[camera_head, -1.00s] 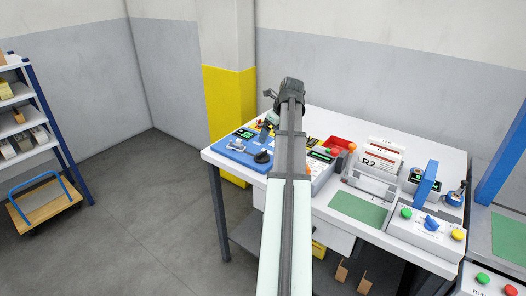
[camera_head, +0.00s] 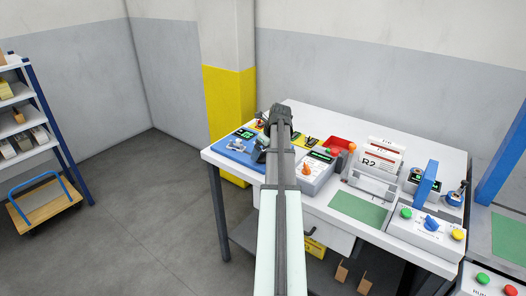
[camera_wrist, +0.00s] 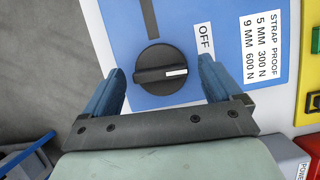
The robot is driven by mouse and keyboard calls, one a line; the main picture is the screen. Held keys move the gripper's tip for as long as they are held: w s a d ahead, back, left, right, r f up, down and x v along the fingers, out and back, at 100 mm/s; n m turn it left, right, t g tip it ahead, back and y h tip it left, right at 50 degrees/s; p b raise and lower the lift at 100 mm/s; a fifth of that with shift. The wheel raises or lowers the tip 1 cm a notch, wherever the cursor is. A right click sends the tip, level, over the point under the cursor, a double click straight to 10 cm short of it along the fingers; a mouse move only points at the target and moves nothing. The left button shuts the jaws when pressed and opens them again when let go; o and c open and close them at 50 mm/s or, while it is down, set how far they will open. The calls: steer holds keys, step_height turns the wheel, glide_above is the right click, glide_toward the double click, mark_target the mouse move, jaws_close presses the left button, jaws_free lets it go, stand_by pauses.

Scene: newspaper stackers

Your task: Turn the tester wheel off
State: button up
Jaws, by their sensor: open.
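The tester is a blue panel (camera_head: 232,150) at the left end of the table. In the wrist view its wheel is a round black knob (camera_wrist: 163,70) with a raised bar grip. The bar lies nearly level, and its white mark is at the right end. A white OFF label (camera_wrist: 205,40) stands above and right of the wheel. My gripper (camera_wrist: 160,68) is open, with one blue finger on each side of the wheel and visible gaps to it. In the head view my gripper (camera_head: 260,152) is over the panel's right part and hides the wheel.

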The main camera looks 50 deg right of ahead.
steer(key=c, duration=1.1)
steer(key=shift+o, duration=0.2)
steer(key=shift+n, duration=0.3)
steer(key=n, duration=0.1)
steer(key=n+y, duration=0.1)
steer(key=n, duration=0.1)
steer(key=shift+d+n+y, duration=0.2)
steer(key=shift+n+y, duration=0.1)
steer(key=n+y, duration=0.1)
steer(key=n, duration=0.1)
steer(key=n+g, duration=0.1)
steer(key=n, duration=0.2)
steer(key=shift+w+d+r+y, duration=0.1)
steer(key=shift+w+d+y, duration=0.05)
steer(key=shift+y, duration=0.25)
steer(key=n+g, duration=0.1)
steer(key=n, duration=0.1)
steer(key=n+g, duration=0.1)
steer(key=n, duration=0.2)
steer(key=shift+w+y, duration=0.1)
steer(key=shift+y, duration=0.3)
steer(key=n+g, duration=0.1)
steer(key=n, duration=0.3)
steer(key=shift+w, duration=0.1)
steer(key=shift+n+g, duration=0.3)
